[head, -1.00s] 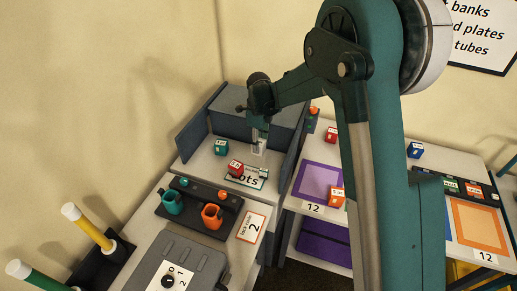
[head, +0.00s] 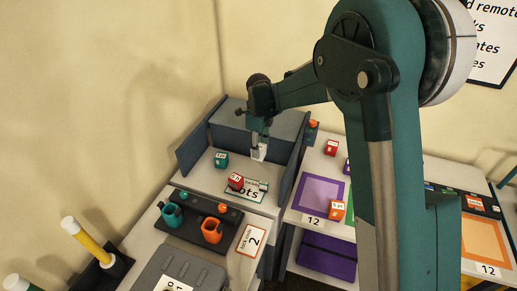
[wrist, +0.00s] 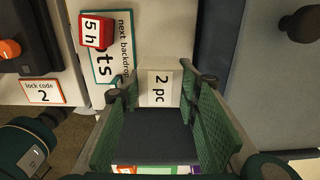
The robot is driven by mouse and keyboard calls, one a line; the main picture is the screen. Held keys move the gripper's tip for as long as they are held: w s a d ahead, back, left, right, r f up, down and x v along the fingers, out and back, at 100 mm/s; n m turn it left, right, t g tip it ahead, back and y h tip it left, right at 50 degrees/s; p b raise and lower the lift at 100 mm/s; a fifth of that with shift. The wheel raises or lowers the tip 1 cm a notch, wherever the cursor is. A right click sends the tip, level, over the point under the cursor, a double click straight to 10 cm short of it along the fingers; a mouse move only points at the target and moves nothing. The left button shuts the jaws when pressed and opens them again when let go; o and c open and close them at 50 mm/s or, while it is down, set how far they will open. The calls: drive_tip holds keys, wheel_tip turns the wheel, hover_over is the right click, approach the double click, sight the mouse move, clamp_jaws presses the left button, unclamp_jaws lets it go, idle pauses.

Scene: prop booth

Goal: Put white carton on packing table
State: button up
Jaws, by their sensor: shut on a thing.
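The white carton (wrist: 160,88), labelled "2 pc", is between the fingertips of my gripper (wrist: 160,84) in the wrist view. My gripper is shut on it. In the head view the carton (head: 259,151) shows as a small white block below my gripper (head: 258,142), over the back of the grey booth surface (head: 206,170). It seems to be a little above that surface. I cannot tell for sure which surface is the packing table; a pale table (head: 322,165) with purple and orange mats is at the right.
Grey walls (head: 192,148) edge the booth surface. A green cube (head: 221,160) and a red cube (head: 235,182) are near the carton; the red one is by a sign (head: 250,194). An orange cube (head: 337,210) is by the purple mat (head: 320,189). My arm hides part of the right table.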

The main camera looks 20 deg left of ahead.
drive_tip(key=shift+r, duration=0.1)
idle(0.3)
wheel_tip(320, 180, up, 11)
drive_tip(key=w+d+m, duration=0.2)
drive_tip(key=w+d, duration=0.4)
drive_tip(key=d, duration=0.7)
drive_tip(key=w+d+m, duration=0.2)
drive_tip(key=w+d, duration=0.4)
drive_tip(key=d, duration=0.7)
drive_tip(key=w+d+m, duration=0.3)
drive_tip(key=d+m, duration=0.2)
drive_tip(key=d, duration=3)
wheel_tip(320, 180, down, 11)
drive_tip(key=shift+d+p, duration=0.25)
drive_tip(key=shift+p, duration=0.1)
drive_tip(key=shift+s, duration=0.1)
drive_tip(key=shift+f, duration=3.1)
